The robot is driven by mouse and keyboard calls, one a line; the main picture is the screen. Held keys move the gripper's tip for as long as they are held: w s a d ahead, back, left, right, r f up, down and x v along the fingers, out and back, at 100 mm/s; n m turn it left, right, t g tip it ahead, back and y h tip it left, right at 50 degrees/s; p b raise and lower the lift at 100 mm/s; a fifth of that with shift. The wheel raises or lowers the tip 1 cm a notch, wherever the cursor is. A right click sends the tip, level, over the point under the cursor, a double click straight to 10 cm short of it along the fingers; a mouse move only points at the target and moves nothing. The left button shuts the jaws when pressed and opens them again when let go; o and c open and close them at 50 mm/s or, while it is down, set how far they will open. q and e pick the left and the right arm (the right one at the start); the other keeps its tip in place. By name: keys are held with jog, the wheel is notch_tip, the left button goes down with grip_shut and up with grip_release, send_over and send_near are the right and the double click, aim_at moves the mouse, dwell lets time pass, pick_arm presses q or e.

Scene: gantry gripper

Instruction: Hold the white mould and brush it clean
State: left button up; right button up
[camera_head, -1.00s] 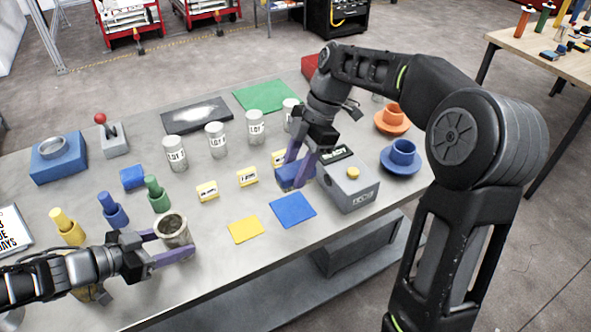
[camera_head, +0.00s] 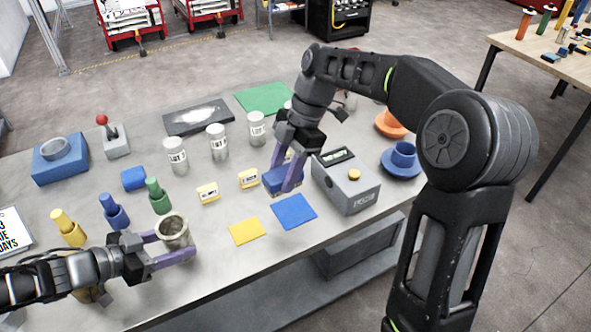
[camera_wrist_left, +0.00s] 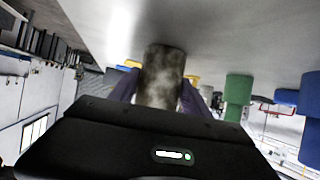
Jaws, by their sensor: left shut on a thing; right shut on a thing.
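The white mould (camera_head: 174,233) is a small cup with brown-grey smears on its wall and a dark inside. It stands upright, mouth up, near the table's front left. My left gripper (camera_head: 178,243) is shut on it from the left, with a purple finger on each side. The left wrist view shows the stained mould (camera_wrist_left: 163,78) between the fingers. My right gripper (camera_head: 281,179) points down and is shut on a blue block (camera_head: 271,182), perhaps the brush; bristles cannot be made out. It is right of the mould and well apart from it.
Blue (camera_head: 293,211) and yellow (camera_head: 247,231) mats lie between the mould and a grey box (camera_head: 347,184). Blue (camera_head: 115,212), green (camera_head: 158,197) and yellow (camera_head: 68,228) pegs stand behind and left of the mould. Labelled jars (camera_head: 217,142) stand farther back. Bare tabletop lies right of the mould.

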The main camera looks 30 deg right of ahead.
jog(key=w+a+r, duration=0.2)
jog(key=a+r, duration=0.2)
jog(key=a, duration=0.8)
jog(key=w+a+r, duration=0.2)
jog(key=a+r, duration=0.2)
jog(key=a, duration=0.9)
jog(key=shift+m, duration=0.4)
jog(key=shift+f, duration=0.1)
